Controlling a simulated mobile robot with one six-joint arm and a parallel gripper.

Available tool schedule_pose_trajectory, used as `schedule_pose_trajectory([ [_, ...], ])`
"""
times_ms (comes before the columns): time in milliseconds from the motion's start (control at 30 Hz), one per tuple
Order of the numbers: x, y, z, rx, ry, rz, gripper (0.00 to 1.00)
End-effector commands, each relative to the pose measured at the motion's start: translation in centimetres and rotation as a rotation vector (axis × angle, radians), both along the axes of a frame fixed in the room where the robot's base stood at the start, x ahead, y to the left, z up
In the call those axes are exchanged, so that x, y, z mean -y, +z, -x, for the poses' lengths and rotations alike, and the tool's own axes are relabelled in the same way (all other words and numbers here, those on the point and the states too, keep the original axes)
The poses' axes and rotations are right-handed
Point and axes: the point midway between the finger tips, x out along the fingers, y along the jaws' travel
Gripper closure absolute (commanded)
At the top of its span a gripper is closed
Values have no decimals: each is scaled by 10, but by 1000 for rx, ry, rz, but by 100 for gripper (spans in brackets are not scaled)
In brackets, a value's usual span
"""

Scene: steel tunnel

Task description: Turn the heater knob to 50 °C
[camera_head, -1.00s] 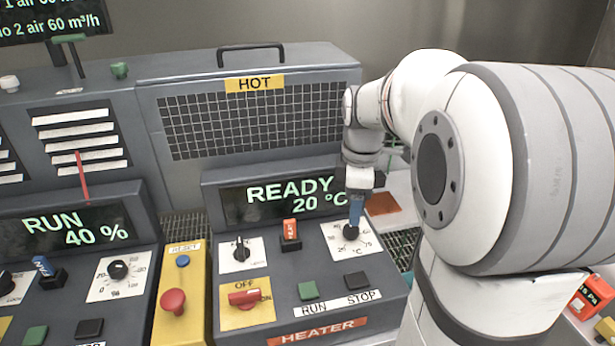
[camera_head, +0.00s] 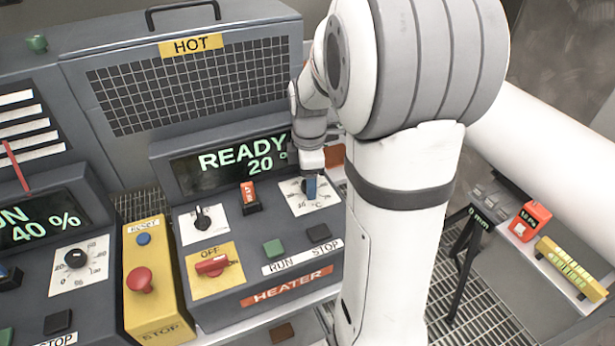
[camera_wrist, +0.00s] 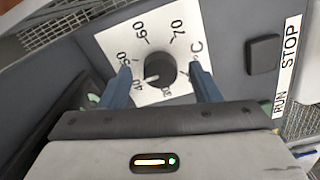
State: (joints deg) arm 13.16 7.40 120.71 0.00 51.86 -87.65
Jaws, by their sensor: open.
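The heater knob (camera_wrist: 160,68) is a round black knob on a white dial plate (camera_wrist: 178,33) with several temperature numbers. In the wrist view its light mark points to the lower left, near the 40. My gripper (camera_wrist: 160,72) is open, with one blue finger on each side of the knob and visible gaps between. In the head view my gripper (camera_head: 311,187) reaches down over the dial plate (camera_head: 318,203) and largely hides the knob. The heater display (camera_head: 240,158) reads READY 20 °C, its right end partly covered by my arm.
Beside the dial are an orange-topped heat switch (camera_head: 249,196), a black selector (camera_head: 203,217), a red OFF/ON switch (camera_head: 212,265), and the green RUN (camera_head: 273,247) and black STOP (camera_head: 319,232) buttons. A red stop button (camera_head: 140,280) sits on the yellow panel. A meshed hot box (camera_head: 190,90) stands behind.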

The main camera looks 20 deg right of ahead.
Motion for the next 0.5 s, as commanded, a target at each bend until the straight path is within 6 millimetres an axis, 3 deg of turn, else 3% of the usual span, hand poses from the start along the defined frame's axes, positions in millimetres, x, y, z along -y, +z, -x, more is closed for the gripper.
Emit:
schedule_pose_trajectory([
  [67, 0, 0, 0, 0, 0, 0, 43],
  [500, -1, 0, 0, 0, 1, 0, 79],
])
